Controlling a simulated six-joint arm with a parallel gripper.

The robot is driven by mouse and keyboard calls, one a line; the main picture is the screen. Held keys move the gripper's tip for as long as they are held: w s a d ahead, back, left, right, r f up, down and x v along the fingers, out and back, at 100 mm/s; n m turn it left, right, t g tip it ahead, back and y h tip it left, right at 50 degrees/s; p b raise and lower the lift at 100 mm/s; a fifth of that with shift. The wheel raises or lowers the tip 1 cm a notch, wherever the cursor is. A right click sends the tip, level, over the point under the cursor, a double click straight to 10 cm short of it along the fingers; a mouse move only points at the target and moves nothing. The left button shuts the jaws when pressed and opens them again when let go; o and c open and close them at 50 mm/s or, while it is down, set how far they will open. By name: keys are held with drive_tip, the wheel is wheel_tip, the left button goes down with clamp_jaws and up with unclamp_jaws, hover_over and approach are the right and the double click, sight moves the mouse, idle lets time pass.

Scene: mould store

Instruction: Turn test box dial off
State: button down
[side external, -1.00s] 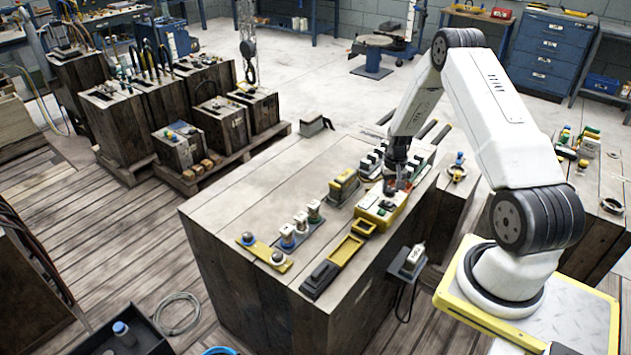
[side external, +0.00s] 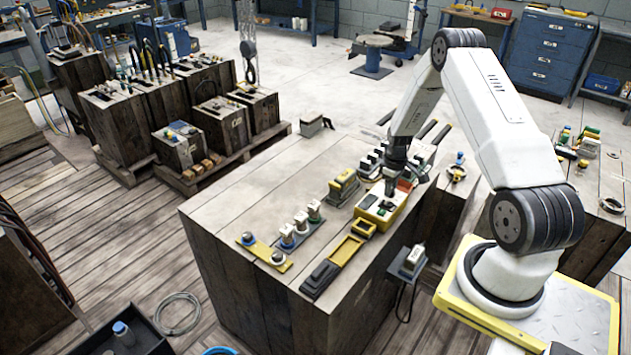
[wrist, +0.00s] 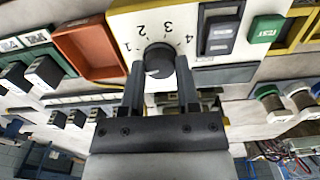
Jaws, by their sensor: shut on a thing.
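The test box (side external: 370,215), yellow with a pale top, sits on the wooden block in the side view. Its pale panel (wrist: 190,14) fills the top middle of the wrist view. The round dark dial (wrist: 158,58) is on this panel, with the numbers 1 to 4 around it. My gripper (wrist: 160,66) has a finger on each side of the dial and is shut on it. In the side view my gripper (side external: 389,196) points down onto the box and hides the dial. I cannot tell clearly which mark the dial points to.
A dark rocker switch (wrist: 222,32) and a green TEST button (wrist: 266,28) lie right of the dial in the wrist view. A orange-red tray (wrist: 86,50) is to its left. A yellow frame (side external: 346,250) and small fittings share the block top, whose left part is clear.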

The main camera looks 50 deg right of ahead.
idle(0.3)
drive_tip(key=shift+c, duration=1.6)
unclamp_jaws()
drive_tip(key=shift+r, duration=0.1)
drive_tip(key=shift+r, duration=3.85)
